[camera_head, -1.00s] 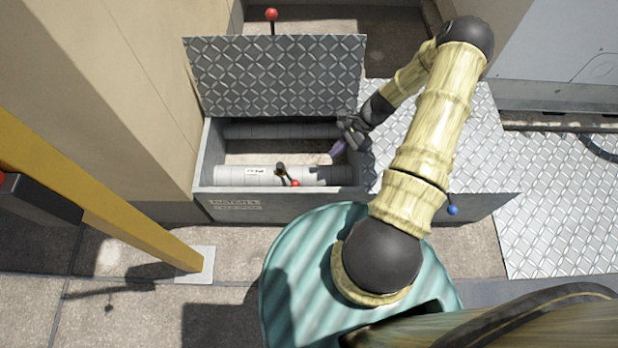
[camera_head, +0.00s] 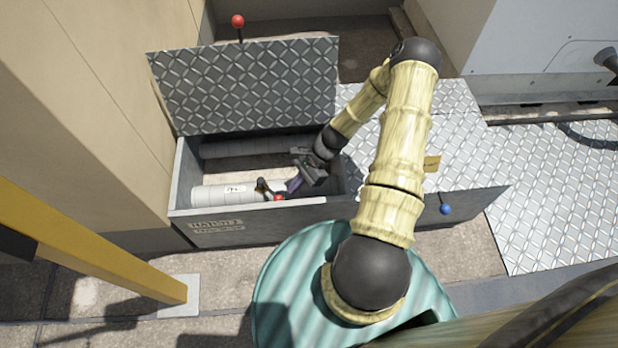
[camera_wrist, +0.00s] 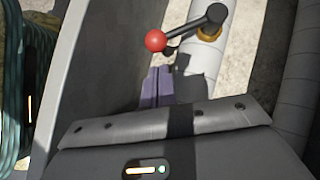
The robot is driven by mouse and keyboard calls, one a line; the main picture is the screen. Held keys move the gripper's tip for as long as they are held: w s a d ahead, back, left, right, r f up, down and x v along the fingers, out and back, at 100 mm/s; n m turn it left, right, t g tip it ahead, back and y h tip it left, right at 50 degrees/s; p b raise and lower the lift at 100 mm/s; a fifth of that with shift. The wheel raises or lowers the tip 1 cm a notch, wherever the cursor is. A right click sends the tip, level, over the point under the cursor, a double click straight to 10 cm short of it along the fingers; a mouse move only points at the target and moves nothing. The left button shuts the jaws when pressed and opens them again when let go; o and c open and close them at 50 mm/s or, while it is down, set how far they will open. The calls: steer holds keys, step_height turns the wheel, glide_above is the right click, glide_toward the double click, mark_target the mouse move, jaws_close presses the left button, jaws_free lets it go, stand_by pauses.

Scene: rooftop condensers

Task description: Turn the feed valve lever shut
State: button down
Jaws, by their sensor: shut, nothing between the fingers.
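The feed valve lever is a black arm with a red ball end (camera_head: 279,198) on a pale pipe (camera_head: 222,194) inside the open trench box. In the wrist view the lever (camera_wrist: 190,32) runs from a brass stem on the pipe, at upper right, to its red ball (camera_wrist: 155,41) at left. My gripper (camera_head: 294,185) is inside the box, just right of the lever. Its purple fingers (camera_wrist: 157,86) are shut and empty, and show just below the red ball in the wrist view. I cannot tell whether they touch the lever.
A raised diamond-plate lid (camera_head: 245,82) stands behind the box, whose front wall (camera_head: 255,224) bears a nameplate. A second pipe (camera_head: 245,146) runs at the back. A red-ball lever (camera_head: 238,21) and a blue-ball lever (camera_head: 446,209) are outside. A yellow post (camera_head: 110,255) stands at left.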

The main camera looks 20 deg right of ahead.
steer(key=shift+s+a+f, duration=0.15)
steer(key=shift+s+a, duration=0.05)
steer(key=shift+a, duration=0.85)
